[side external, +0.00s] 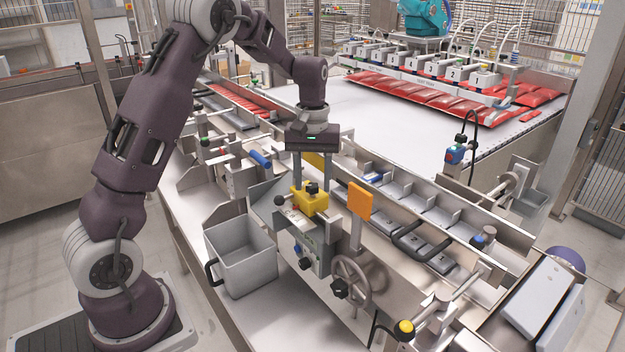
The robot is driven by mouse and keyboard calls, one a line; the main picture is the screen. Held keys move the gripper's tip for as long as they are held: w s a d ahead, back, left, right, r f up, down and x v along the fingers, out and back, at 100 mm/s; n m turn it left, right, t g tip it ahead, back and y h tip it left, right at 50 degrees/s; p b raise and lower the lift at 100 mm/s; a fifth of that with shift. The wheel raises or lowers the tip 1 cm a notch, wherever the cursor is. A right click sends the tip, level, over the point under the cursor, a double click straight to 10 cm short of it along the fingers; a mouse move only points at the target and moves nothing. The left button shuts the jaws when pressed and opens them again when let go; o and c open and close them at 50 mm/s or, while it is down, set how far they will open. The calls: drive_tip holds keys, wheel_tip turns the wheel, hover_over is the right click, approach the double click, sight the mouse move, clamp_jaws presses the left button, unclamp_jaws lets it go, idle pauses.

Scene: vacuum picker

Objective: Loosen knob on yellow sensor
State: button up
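The yellow sensor (316,207) is a yellow block on a bracket near the middle of the side external view. A small black knob (313,188) stands on its top, and another dark round knob (280,200) is at its left side. My gripper (312,178) points straight down above the sensor.
An orange plate (360,201) stands on a post right of the sensor. A handwheel (352,283) and a grey bin (240,258) are in front. A compartmented conveyor (425,205) runs behind, and a white belt (390,130) with red packs lies farther back.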

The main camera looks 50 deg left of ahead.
sight(313, 185)
wheel_tip(313, 185, up, 7)
drive_tip(key=shift+r, duration=0.1)
idle(0.5)
drive_tip(key=s+d+r+m+t, duration=0.2)
drive_tip(key=s+d+r+m, duration=0.1)
drive_tip(key=s+d+r, duration=0.45)
drive_tip(key=s+d+f+m+t, duration=0.1)
drive_tip(key=s+d+m, duration=0.2)
drive_tip(key=s, duration=0.6)
drive_tip(key=s+d+f+m+t, duration=0.1)
drive_tip(key=s+d+m+t, duration=0.1)
drive_tip(key=s, duration=0.8)
drive_tip(key=shift+s+d+m+t, duration=0.3)
drive_tip(key=shift+d+m, duration=0.5)
drive_tip(key=shift+d, duration=0.35)
